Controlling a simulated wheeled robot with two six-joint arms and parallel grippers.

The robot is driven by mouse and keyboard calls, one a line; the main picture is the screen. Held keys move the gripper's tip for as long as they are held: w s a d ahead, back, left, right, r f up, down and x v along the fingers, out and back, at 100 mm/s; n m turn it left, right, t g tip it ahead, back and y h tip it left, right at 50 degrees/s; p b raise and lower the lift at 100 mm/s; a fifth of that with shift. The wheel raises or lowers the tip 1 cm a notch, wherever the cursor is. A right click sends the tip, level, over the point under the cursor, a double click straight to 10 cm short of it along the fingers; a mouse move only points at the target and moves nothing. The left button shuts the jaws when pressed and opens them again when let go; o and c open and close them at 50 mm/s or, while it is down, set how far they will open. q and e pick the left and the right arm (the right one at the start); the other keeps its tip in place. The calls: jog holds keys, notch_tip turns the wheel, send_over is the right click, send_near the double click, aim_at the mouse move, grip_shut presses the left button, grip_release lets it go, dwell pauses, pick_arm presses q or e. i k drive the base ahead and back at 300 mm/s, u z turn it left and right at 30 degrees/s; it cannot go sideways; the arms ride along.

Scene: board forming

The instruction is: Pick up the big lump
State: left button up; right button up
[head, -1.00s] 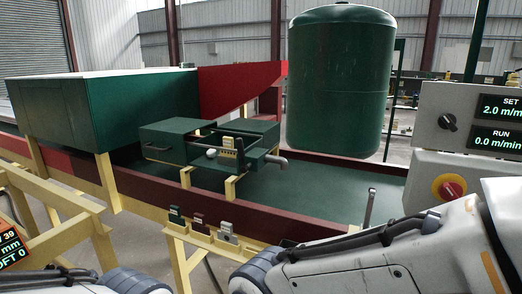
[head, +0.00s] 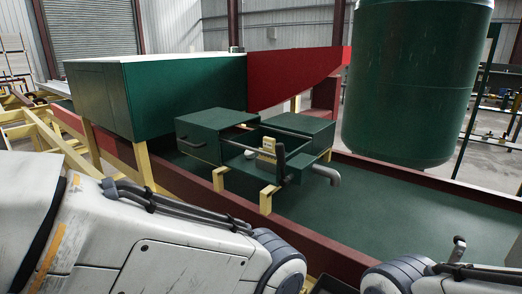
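No lump shows clearly in the head view. My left arm crosses the lower left, and part of my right arm shows at the lower right corner. Neither gripper is in the picture, so I cannot see whether they are open or shut. My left arm hides part of the near red rail.
A long green trough bed (head: 400,205) with dark red side rails runs across the view. A green box unit (head: 208,138) with a black lever and grey pipe stands over it. A large green tank (head: 415,80) and a big green cabinet (head: 180,95) stand behind. A small grey handle (head: 458,248) rises near my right arm.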

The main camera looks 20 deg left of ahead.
aim_at(249, 154)
jog(key=u, duration=0.3)
jog(key=i, duration=0.65)
jog(key=u, duration=0.45)
